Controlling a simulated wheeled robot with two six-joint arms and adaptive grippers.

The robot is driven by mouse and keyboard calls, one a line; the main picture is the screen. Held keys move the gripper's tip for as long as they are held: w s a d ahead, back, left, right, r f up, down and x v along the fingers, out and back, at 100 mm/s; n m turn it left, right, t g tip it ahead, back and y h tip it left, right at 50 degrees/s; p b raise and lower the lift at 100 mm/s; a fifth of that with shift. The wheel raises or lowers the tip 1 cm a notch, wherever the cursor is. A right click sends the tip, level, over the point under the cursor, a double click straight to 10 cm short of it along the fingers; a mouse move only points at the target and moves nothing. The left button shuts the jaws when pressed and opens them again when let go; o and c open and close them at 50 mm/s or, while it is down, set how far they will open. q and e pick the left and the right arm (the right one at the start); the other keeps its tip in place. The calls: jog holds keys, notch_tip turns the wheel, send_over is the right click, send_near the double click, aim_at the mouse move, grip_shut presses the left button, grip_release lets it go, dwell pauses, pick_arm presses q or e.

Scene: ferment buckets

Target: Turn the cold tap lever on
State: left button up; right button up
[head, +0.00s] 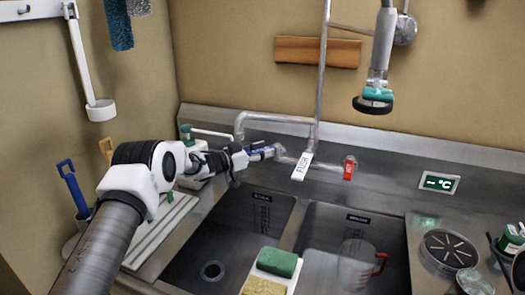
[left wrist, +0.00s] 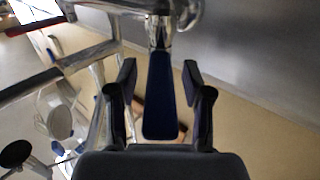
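The cold tap lever (left wrist: 160,98) is a dark blue paddle on a chrome stem. In the left wrist view it lies between the two fingers of my left gripper (left wrist: 158,76), with a gap on each side. My left gripper is open around it and does not visibly touch it. In the head view my left gripper (head: 243,158) is at the left end of the tap pipe and hides most of the blue lever (head: 257,146). A red-tagged lever (head: 349,168) sits to the right on the same pipe. My right gripper is not in view.
A white FLUSH tag (head: 302,167) hangs at the vertical pipe just right of my left gripper. A double sink holds a clear jug (head: 356,262); a green sponge (head: 277,262) sits on the divider. A spray head (head: 374,97) hangs above. A green-capped bottle (head: 186,133) stands behind my left arm.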

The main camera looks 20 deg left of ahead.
pick_arm(q)
jog(key=shift+s+a, duration=0.1)
jog(key=v, duration=1.1)
jog(key=shift+s+a, duration=0.2)
jog(key=shift+s, duration=0.15)
jog(key=shift+w+d+r, duration=0.1)
jog(key=shift+d, duration=0.15)
jog(key=c, duration=0.7)
jog(key=d, duration=0.2)
jog(key=d+r+m+t, duration=0.1)
jog(key=d, duration=0.2)
jog(key=d+r+m+t+y, duration=0.1)
jog(key=d, duration=0.2)
jog(key=shift+w+r+b, duration=0.2)
jog(key=shift+w+b, duration=0.1)
jog(key=shift+w, duration=0.1)
grip_shut()
jog(key=s+d+f+m+t+y+b, duration=0.15)
jog(key=s+d+m+y, duration=0.25)
jog(key=s+m+y, duration=0.6)
jog(key=w+a+f+n+y+p, duration=0.1)
jog(key=w+a+n+y+p, duration=0.1)
jog(key=w, duration=1.1)
jog(key=shift+a+n+p, duration=0.5)
jog(key=shift+a+p, duration=0.6)
jog(key=shift+a, duration=0.25)
